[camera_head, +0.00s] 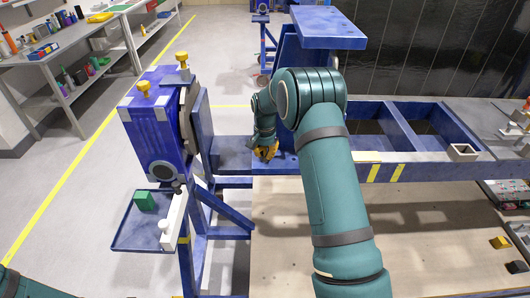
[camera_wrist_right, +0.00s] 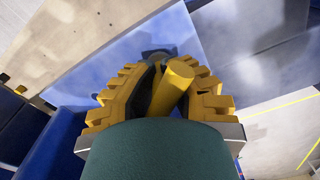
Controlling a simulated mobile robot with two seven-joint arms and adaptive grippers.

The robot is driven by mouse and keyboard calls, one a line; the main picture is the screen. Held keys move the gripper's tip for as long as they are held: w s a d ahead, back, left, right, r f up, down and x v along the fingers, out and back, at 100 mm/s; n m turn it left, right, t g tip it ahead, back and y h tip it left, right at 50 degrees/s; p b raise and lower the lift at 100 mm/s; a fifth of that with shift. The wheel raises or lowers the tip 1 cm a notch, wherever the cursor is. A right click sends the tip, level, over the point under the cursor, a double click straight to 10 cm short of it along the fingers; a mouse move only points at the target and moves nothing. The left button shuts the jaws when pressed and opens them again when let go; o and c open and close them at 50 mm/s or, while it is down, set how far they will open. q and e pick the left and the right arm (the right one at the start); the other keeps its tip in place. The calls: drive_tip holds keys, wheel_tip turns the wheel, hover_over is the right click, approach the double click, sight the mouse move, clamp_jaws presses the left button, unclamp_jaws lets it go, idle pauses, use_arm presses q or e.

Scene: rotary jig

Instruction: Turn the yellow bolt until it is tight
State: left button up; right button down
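My right gripper (camera_head: 266,150) reaches down to the blue jig frame behind the bench. It shows close up in the right wrist view (camera_wrist_right: 172,82), its yellow stepped fingers with dark pads brought in around the yellow bolt (camera_wrist_right: 178,80). The bolt's round bar stands slanted between the pads, against a blue surface; its lower part is hidden. In the head view my arm and fingers cover most of it. Two more yellow bolts, a front one (camera_head: 145,89) and a back one (camera_head: 183,60), sit on top of the blue upright at left. My left gripper is out of view.
A blue tray (camera_head: 125,236) with a green block (camera_head: 144,201) and a white part (camera_head: 173,222) hangs below the upright. Blue open bays (camera_head: 400,130) lie right of my arm. A wooden bench top (camera_head: 430,225) is mostly clear. Shelves (camera_head: 60,60) stand far left.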

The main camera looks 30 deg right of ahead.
drive_tip(key=shift+m, duration=1)
drive_tip(key=shift+m+p, duration=0.4)
drive_tip(key=shift+m, duration=0.2)
idle(0.7)
drive_tip(key=c, duration=1)
unclamp_jaws()
wheel_tip(320, 180, up, 12)
drive_tip(key=shift+r, duration=0.1)
